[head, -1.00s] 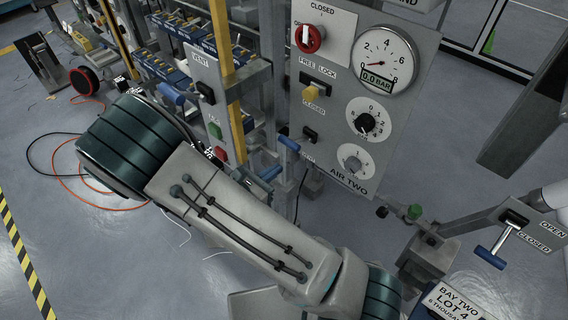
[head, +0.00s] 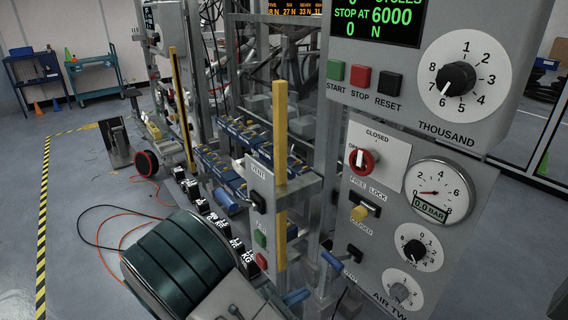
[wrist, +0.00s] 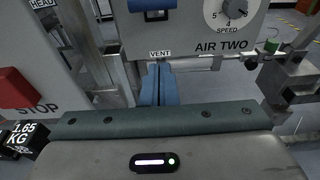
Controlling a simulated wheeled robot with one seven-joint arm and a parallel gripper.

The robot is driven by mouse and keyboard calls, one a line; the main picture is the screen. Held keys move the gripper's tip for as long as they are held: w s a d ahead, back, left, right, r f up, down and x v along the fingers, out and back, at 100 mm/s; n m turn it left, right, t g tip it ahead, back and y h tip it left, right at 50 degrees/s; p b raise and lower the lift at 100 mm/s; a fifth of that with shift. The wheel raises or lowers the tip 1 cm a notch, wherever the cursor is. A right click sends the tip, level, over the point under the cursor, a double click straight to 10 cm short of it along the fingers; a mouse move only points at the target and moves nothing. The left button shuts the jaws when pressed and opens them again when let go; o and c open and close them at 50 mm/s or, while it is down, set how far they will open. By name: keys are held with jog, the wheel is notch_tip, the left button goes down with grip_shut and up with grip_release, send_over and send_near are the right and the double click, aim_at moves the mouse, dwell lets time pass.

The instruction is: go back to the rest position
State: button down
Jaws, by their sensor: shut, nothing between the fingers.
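My gripper (wrist: 158,85) shows in the wrist view as two blue fingers pressed together, with nothing between them. They point towards the lower part of the AIR TWO panel (wrist: 226,42), by the VENT label (wrist: 160,53). In the head view my arm shows at the bottom left, with a dark teal joint.
In the head view, the panel (head: 375,240) with a red knob and a 0.0 BAR gauge (head: 440,192) stands right of my arm. Several black weights (head: 206,207) and a yellow post (head: 280,160) are close by. Open floor (head: 75,220) lies left, with an orange cable (head: 115,262).

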jog(key=s+d+r+m+g+y, duration=0.4)
jog(key=s+d+r+m+g, duration=0.25)
jog(key=d+m+g, duration=0.5)
jog(key=s+a+r+m+t+y, duration=0.2)
jog(key=s+r+m+t+y, duration=0.35)
jog(key=r+m+y, duration=0.65)
jog(key=w+a+f+n+g+h+p, duration=0.1)
jog(key=w+f+n+g+h, duration=0.15)
jog(key=f+n+h, duration=0.35)
jog(key=w+a+f+n+g+h+p, duration=0.1)
jog(key=w+f+n+g+h, duration=0.2)
jog(key=f+h, duration=0.4)
jog(key=w+a+f+n+t+h, duration=0.3)
jog(key=a+f+n+t+h, duration=0.5)
jog(key=a+n+t, duration=0.55)
jog(key=w+d+r+p, duration=0.2)
jog(key=w+d, duration=0.2)
jog(key=d, duration=0.2)
jog(key=w+d+r+n+t+p, duration=0.1)
jog(key=w+d+r+p, duration=0.1)
jog(key=d, duration=0.3)
jog(key=shift+w+d+r+t, duration=0.3)
jog(key=shift+w+d+r, duration=0.1)
jog(key=shift+w+r, duration=0.45)
